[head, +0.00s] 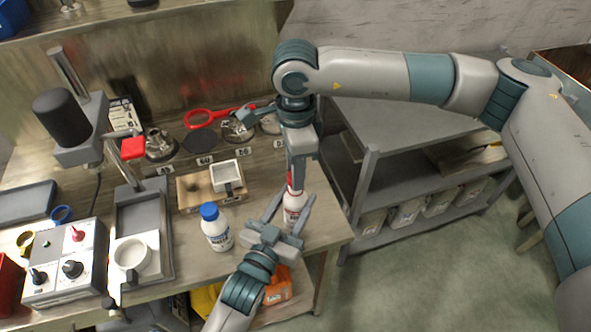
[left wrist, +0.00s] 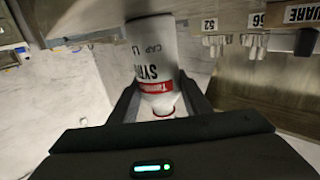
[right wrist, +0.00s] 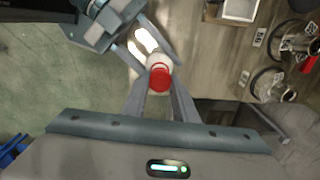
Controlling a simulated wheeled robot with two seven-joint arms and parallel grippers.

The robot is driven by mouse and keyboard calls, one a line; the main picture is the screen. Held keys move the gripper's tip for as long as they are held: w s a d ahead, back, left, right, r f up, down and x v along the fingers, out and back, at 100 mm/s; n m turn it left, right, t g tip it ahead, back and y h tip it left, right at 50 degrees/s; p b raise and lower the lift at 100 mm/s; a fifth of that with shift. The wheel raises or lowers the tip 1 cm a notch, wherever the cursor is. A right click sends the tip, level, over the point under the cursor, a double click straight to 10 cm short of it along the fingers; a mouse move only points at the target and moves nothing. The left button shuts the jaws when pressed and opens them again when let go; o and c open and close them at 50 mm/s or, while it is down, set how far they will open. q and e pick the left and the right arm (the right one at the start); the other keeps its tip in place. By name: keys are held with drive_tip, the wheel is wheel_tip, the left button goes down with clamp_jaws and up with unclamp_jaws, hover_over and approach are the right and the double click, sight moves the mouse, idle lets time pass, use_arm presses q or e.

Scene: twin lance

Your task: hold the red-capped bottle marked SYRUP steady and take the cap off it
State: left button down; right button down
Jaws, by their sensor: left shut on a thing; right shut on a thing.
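The white SYRUP bottle (head: 294,213) is near the table's right end, between the fingers of my left gripper (head: 289,212), which is shut on it. The left wrist view shows its SYRUP label and red band (left wrist: 155,87) close between the fingers. My right gripper (head: 294,180) reaches down from above and is shut on the red cap (right wrist: 159,78), at the bottle's top. The cap's seam is hidden, so I cannot tell whether it is loose. I also cannot tell whether the bottle touches the table.
A white bottle with a blue cap (head: 216,229) stands just left of my left gripper. A wooden tray with a white box (head: 226,176) lies behind it. A control box (head: 66,262) and a device with a white cup (head: 131,254) are further left. A grey shelf (head: 372,180) stands beyond the table's right edge.

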drive_tip(key=shift+r, duration=2)
use_arm(q)
drive_tip(key=c, duration=0.9)
unclamp_jaws()
drive_tip(key=b+v, duration=0.2)
drive_tip(key=v, duration=0.9)
drive_tip(key=shift+f+b, duration=0.1)
drive_tip(key=shift+b, duration=0.3)
use_arm(e)
wheel_tip(320, 180, down, 3)
drive_tip(key=shift+r, duration=0.1)
use_arm(q)
drive_tip(key=shift+s+a, duration=0.2)
drive_tip(key=shift+s, duration=0.25)
